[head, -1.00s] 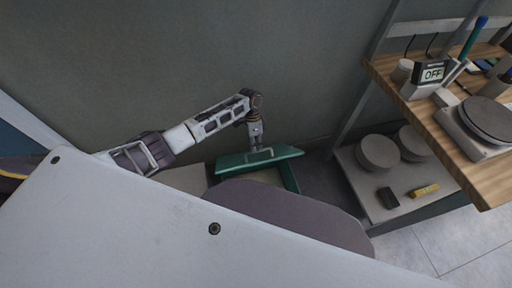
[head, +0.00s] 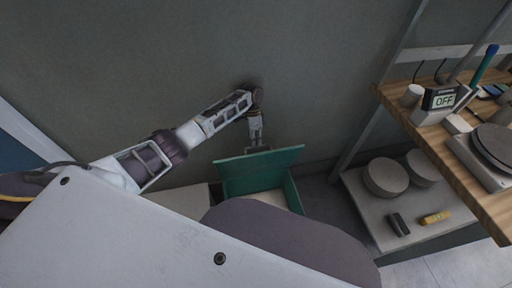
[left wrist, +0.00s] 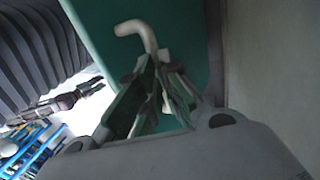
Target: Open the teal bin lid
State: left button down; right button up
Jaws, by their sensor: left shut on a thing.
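The teal bin (head: 293,192) stands low by the wall, with its lid (head: 262,170) tilted up and the pale inside showing in front of it. My left gripper (head: 257,146) is at the lid's upper edge, shut on the lid handle. In the left wrist view the pale bent handle (left wrist: 136,32) passes between the fingers of my left gripper (left wrist: 157,72), against the teal lid (left wrist: 190,35). A small dark gripper, apparently my right one (left wrist: 92,88), shows far off at the left of that view. It is too small to read its jaws.
A wooden workbench (head: 440,130) with a device reading OFF (head: 444,100) stands at the right. A low shelf (head: 372,212) under it holds round grey discs (head: 386,177), a dark block (head: 398,224) and a yellow block (head: 435,218). The wall is close behind the lid.

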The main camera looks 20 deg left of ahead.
aim_at(257, 160)
pick_arm(q)
jog(key=x, duration=0.2)
jog(key=shift+s+a+f, duration=0.15)
jog(key=shift+s+f, duration=0.15)
jog(key=shift+f, duration=0.1)
jog(key=c, duration=2)
grip_release()
jog(key=o, duration=0.7)
jog(key=shift+w+f, duration=0.2)
jog(key=shift+f, duration=0.05)
jog(key=o, duration=0.5)
jog(key=shift+w+f, duration=0.1)
jog(key=shift+w, duration=0.2)
jog(key=shift+a, duration=0.1)
jog(key=shift+c, duration=0.7)
